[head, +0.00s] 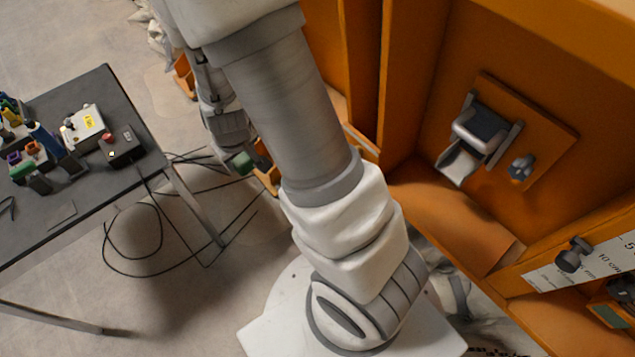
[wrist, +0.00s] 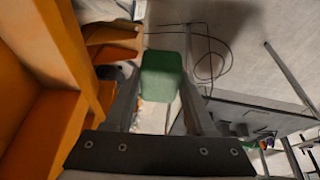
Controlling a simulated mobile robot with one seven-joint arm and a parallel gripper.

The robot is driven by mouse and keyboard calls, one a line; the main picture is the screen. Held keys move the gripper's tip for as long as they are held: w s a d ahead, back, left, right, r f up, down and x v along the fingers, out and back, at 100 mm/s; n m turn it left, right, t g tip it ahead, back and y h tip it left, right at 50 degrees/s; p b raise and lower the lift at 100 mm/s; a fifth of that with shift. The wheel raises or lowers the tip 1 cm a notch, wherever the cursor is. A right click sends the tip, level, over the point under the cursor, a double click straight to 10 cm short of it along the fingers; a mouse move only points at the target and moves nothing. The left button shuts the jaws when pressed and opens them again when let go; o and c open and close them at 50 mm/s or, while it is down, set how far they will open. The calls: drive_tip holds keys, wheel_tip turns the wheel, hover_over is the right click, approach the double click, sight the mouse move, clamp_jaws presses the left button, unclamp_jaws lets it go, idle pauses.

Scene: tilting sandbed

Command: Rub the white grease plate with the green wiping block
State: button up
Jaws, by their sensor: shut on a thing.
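The green wiping block (wrist: 163,76) is between the two finger ends of my gripper (wrist: 162,88) in the wrist view. My gripper is shut on it. I cannot pick out the white grease plate with certainty in either view; my arm hides part of the orange structure.
A dark table (head: 70,215) with several small tools and boxes stands at the left. Black cables (head: 140,272) lie on the floor beside it. An orange sandbed frame (head: 415,100) with a latch panel (head: 545,125) and a white scale strip (head: 590,262) fills the right.

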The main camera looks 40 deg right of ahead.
drive_tip(key=s+f, duration=0.1)
drive_tip(key=f+n+g+y+b, duration=0.1)
drive_tip(key=s+f+n, duration=0.1)
drive_tip(key=f, duration=0.1)
drive_tip(key=shift+s+d+g+y+b, duration=0.2)
drive_tip(key=shift+s+g+y+b, duration=0.1)
drive_tip(key=shift+s+b, duration=0.1)
drive_tip(key=s+d+f+n+g+h+b, duration=0.3)
drive_tip(key=s+d+f+n+g+b, duration=0.35)
drive_tip(key=s+f+n+g, duration=0.35)
drive_tip(key=w+d+r+n+t+h+b, duration=0.1)
drive_tip(key=w+d+n+t+h+b, duration=0.1)
drive_tip(key=d+n+h+b, duration=0.3)
drive_tip(key=w+d+r+n+t+h+b, duration=0.2)
drive_tip(key=d+n+h+b, duration=0.3)
drive_tip(key=d+h, duration=0.3)
drive_tip(key=shift+w+d+n+h+b, duration=0.2)
drive_tip(key=shift+w+n+h+b, duration=0.1)
drive_tip(key=shift+n+h, duration=0.25)
drive_tip(key=shift+d+r+p, duration=0.25)
drive_tip(key=shift+d+p, duration=0.05)
drive_tip(key=shift+d, duration=0.55)
